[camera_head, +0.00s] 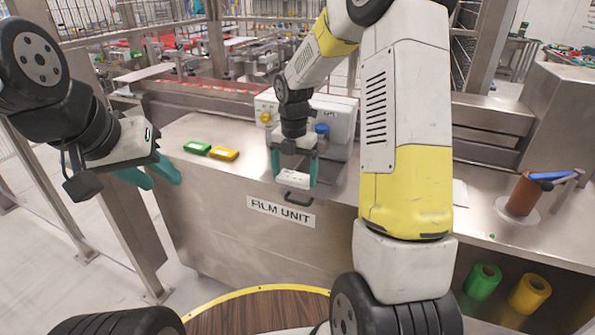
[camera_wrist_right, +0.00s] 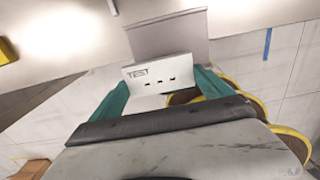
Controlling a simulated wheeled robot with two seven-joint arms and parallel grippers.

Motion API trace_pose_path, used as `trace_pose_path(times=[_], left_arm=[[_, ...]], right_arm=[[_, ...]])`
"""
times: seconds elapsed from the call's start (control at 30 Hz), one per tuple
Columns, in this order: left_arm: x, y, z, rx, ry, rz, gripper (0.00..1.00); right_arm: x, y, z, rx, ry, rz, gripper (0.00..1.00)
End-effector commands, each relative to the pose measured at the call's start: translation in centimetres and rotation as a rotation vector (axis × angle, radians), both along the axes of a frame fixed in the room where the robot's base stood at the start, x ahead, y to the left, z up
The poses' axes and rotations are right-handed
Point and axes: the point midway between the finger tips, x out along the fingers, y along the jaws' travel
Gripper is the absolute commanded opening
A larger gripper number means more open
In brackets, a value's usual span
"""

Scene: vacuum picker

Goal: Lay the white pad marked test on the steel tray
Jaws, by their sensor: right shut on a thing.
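The white pad (camera_head: 293,179) is between the teal fingers of my right gripper (camera_head: 296,172), over the front edge of the steel counter. In the right wrist view the pad (camera_wrist_right: 160,75) shows the word TEST and several small dark marks, with a finger of the right gripper (camera_wrist_right: 162,92) at each side. A plain grey plate (camera_wrist_right: 168,35) shows just beyond the pad there; it may be the steel tray, but I cannot tell surely. My left gripper (camera_head: 148,175) is empty with its teal fingers apart, left of the counter.
A white control box (camera_head: 340,118) stands behind the gripper. A brown roll (camera_head: 522,194) stands right.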

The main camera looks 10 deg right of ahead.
Motion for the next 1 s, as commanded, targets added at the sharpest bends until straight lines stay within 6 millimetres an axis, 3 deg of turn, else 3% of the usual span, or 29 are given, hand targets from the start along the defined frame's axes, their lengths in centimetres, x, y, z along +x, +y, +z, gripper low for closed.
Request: trace_pose_path(times=[0.1,0.4,0.6,0.97,1.0], left_arm=[[0.0,0.0,0.0,0.000,0.000,0.000,0.36],[0.0,0.0,0.0,0.000,0.000,0.000,0.36],[0.0,0.0,0.0,0.000,0.000,0.000,0.36],[0.0,0.0,0.0,0.000,0.000,0.000,0.36],[0.0,0.0,0.0,0.000,0.000,0.000,0.36]], right_arm=[[0.5,-1.8,-0.2,0.000,0.000,-0.002,0.50],[1.0,-4.1,-0.6,0.000,0.001,-0.001,0.50],[0.9,-3.8,-3.8,-0.001,0.002,0.002,0.50],[1.0,-3.8,-4.2,-0.001,0.001,0.001,0.50],[1.0,-3.8,-4.2,0.000,0.000,0.001,0.94]])
